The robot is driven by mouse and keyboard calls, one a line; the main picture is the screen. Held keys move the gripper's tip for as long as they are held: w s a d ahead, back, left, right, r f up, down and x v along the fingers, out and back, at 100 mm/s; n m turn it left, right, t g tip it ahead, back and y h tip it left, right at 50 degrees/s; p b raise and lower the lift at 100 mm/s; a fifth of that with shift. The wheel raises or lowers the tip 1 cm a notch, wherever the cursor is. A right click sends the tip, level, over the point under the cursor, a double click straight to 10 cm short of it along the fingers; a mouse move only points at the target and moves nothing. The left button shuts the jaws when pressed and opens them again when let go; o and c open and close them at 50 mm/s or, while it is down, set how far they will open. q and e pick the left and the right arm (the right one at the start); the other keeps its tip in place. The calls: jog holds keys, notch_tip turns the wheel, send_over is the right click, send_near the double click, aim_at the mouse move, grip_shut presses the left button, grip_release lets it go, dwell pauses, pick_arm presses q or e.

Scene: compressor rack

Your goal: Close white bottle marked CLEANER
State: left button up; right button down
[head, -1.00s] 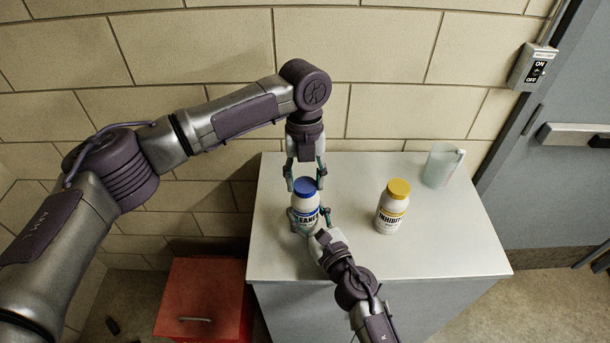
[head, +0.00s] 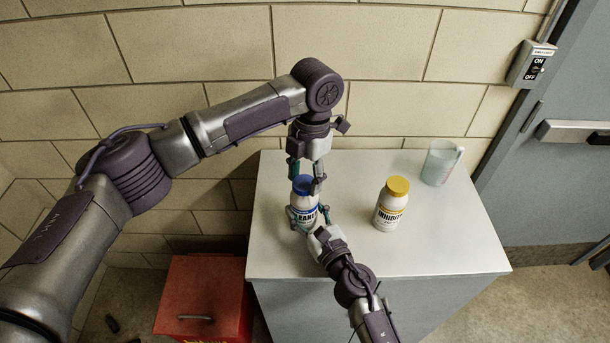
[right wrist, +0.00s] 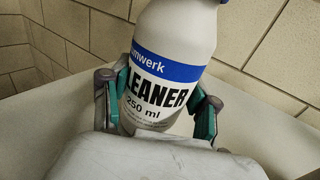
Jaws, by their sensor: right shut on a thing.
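The white CLEANER bottle (head: 303,214) with a blue-banded label stands upright at the left of the cabinet top. Its blue cap (head: 304,186) sits on its neck. My right gripper (head: 306,222) is shut around the bottle's body from the front. In the right wrist view its fingers lie on both sides of the bottle (right wrist: 168,85), whose top is out of frame. My left gripper (head: 306,178) points down from above, with its fingertips on either side of the cap. I cannot tell whether they press on it.
A white INHIBITOR bottle (head: 391,208) with a yellow cap stands to the right on the white cabinet top (head: 450,240). A clear jug (head: 440,163) stands at the back right. A red box (head: 203,290) is on the floor at left. The brick wall is close behind.

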pick_arm(q)
jog(key=shift+o, duration=1.4)
jog(key=shift+r, duration=0.1)
jog(key=shift+r, duration=2.2)
jog(key=shift+c, duration=0.5)
